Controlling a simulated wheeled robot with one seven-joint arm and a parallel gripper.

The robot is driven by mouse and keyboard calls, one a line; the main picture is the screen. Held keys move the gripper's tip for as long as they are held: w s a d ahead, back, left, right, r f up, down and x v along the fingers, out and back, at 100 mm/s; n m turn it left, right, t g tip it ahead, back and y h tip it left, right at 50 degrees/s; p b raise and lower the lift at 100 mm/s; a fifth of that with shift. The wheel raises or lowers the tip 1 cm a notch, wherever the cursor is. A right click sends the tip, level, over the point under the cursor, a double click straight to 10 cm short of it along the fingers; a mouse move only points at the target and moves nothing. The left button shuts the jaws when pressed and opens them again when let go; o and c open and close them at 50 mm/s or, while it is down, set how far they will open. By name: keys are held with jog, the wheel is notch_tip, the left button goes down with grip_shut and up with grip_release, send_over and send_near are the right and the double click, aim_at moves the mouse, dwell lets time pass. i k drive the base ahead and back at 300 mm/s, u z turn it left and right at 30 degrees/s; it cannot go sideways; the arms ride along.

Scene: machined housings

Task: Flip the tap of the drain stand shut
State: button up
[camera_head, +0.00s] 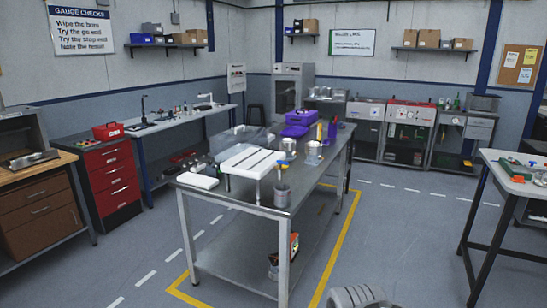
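A small vessel on a stand (313,154) with an orange spot is further right on the same table, too small to tell more. A grey rounded part at the bottom edge looks like my own arm. My gripper is not visible.
The central metal table (282,199) has a lower shelf and yellow floor lines around it. A right table (500,162) holds small items. Floor between the tables is clear.

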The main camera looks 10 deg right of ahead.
aim_at(278, 161)
jog(key=z, duration=1.15)
jog(key=k, duration=1.2)
jog(key=z, duration=0.45)
jog(key=i, duration=2.75)
jog(key=u, duration=0.8)
jog(key=i, duration=1.55)
jog(key=u, duration=1.55)
jog(key=i, duration=0.9)
jog(key=u, duration=1.55)
jog(key=i, duration=0.4)
jog(key=u, duration=0.2)
